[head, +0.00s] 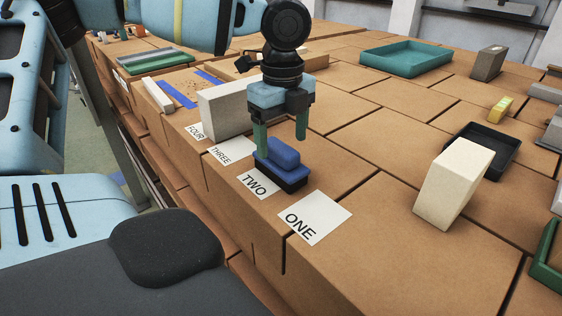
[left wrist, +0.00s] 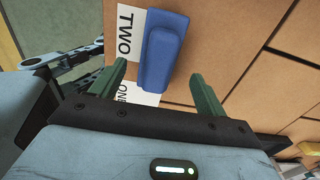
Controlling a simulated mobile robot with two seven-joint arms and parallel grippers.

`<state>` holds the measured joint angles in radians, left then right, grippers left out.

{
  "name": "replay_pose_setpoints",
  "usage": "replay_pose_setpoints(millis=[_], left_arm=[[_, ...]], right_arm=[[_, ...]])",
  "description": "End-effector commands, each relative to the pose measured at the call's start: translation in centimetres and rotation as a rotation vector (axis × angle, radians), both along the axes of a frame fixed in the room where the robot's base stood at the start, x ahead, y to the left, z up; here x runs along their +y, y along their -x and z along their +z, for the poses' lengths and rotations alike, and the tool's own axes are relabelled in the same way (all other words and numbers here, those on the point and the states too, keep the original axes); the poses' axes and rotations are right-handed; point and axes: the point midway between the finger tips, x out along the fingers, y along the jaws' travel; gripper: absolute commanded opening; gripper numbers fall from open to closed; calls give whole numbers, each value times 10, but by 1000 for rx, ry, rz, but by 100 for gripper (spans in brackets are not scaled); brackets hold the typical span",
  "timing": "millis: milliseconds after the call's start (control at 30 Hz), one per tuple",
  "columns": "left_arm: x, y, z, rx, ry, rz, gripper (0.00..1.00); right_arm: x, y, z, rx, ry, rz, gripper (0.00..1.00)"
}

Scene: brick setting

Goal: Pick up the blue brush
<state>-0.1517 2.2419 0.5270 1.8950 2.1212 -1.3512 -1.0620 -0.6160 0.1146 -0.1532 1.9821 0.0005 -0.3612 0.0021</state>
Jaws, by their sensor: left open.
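The blue brush (head: 281,158) has a blue handle block on top and a dark lower part. It sits on the brick surface beside the card marked TWO (head: 258,184). In the left wrist view the brush (left wrist: 161,52) lies just beyond the fingertips, partly over the cards. My left gripper (head: 280,136) points down above the brush with its green fingers apart. In the left wrist view the open left gripper (left wrist: 158,80) has one finger on each side of the brush's near end. No contact is visible. My right gripper is not in view.
Cards ONE (head: 314,217), THREE (head: 231,150) and FOUR (head: 195,131) line the left edge. A pale block (head: 226,108) stands behind the brush. Another pale block (head: 453,183) stands at right near a black tray (head: 505,163). A teal tray (head: 405,58) lies farther back.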

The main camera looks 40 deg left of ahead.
Motion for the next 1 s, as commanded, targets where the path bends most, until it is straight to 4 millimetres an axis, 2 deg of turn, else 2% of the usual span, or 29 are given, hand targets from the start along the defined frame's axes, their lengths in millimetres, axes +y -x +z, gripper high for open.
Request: replay_pose_setpoints(millis=[167,500,767,1000], left_arm=[[1,1,-7,1,0,0,75],[4,2,-48,-1,-1,-1,75],[4,1,-52,-2,-1,0,75],[4,1,-51,-2,-1,0,46]], right_arm=[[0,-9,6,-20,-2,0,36],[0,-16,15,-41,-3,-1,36],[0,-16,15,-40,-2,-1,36],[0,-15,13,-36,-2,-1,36]])
